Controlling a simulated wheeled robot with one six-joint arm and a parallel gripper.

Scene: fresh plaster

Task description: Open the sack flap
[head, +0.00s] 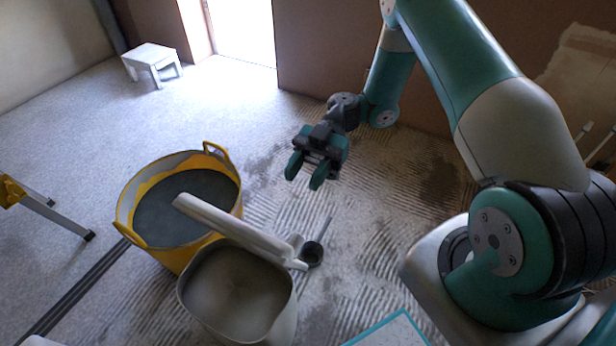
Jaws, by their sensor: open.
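A pale, open-topped, squarish container (238,285), which may be the sack, stands at the bottom centre. Its grey inside shows. A long pale strip (240,228) lies slanted over its back edge and overlaps the yellow tub in the picture. It may be the flap, seen nearly edge-on; I cannot tell for sure. My gripper (305,173) is open and empty, its teal fingers pointing down. It is above and behind the container, apart from it and from the strip.
A yellow tub (128,205) with dark grey contents stands left of the container. A small dark cup with a handle (312,254) is at its right. A yellow-topped stand (12,190) is at the left edge, a white stool (152,62) far back. Floor between is mostly clear.

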